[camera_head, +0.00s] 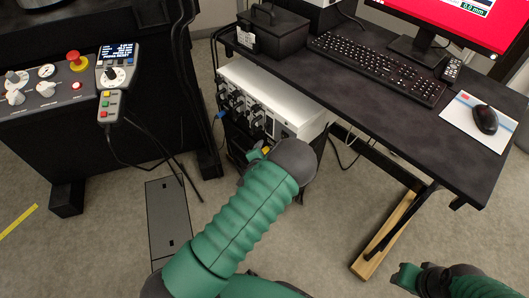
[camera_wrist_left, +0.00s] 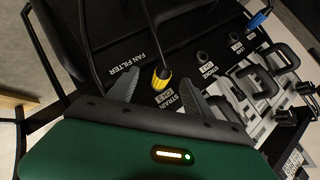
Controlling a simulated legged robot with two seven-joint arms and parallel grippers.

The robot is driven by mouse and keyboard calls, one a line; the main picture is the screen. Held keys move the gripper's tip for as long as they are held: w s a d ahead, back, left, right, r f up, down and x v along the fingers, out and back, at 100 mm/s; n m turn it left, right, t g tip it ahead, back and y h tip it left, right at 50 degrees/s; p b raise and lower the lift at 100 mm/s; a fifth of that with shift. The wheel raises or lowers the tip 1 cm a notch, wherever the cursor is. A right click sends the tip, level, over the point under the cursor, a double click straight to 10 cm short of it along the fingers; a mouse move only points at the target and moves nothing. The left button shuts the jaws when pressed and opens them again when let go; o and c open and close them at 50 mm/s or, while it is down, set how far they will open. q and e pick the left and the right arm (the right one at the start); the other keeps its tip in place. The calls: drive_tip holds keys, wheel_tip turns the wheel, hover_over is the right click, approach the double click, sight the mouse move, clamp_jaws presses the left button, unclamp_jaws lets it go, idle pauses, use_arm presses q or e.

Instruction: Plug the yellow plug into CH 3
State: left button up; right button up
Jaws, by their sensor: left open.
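The yellow plug (camera_wrist_left: 161,78) is in the left wrist view, its dark cable running up from it. It sits at the black panel (camera_wrist_left: 125,55) beside a label that reads STRAIN, with a small CH line I cannot read surely. I cannot tell whether it is seated in a socket. My left gripper (camera_wrist_left: 159,80) is open, one finger on each side of the plug, with visible gaps. In the head view a bit of yellow (camera_head: 265,150) shows beside my left wrist. Two round dark sockets (camera_wrist_left: 203,56) (camera_wrist_left: 237,48) lie right of the plug. My right gripper (camera_head: 406,277) is at the lower right, its opening unclear.
A blue plug (camera_wrist_left: 260,18) is on the panel at upper right. Silver modules with black handles (camera_wrist_left: 262,80) stand close to the right finger. The white equipment case (camera_head: 270,95) is under the black desk (camera_head: 380,100). A control console (camera_head: 70,80) stands at left.

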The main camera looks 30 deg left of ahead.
use_arm(q)
drive_tip(key=shift+w+d+r, duration=0.1)
drive_tip(key=shift+d, duration=0.2)
drive_tip(key=shift+s+d+r+p, duration=0.15)
drive_tip(key=shift+s+r+p, duration=0.3)
drive_tip(key=shift+p, duration=0.2)
drive_tip(key=p+v, duration=0.2)
drive_tip(key=v, duration=0.1)
drive_tip(key=shift+s+d+r, duration=0.1)
drive_tip(key=shift+s, duration=0.1)
drive_tip(key=p+v, duration=0.6)
drive_tip(key=v, duration=1)
drive_tip(key=shift+s, duration=0.55)
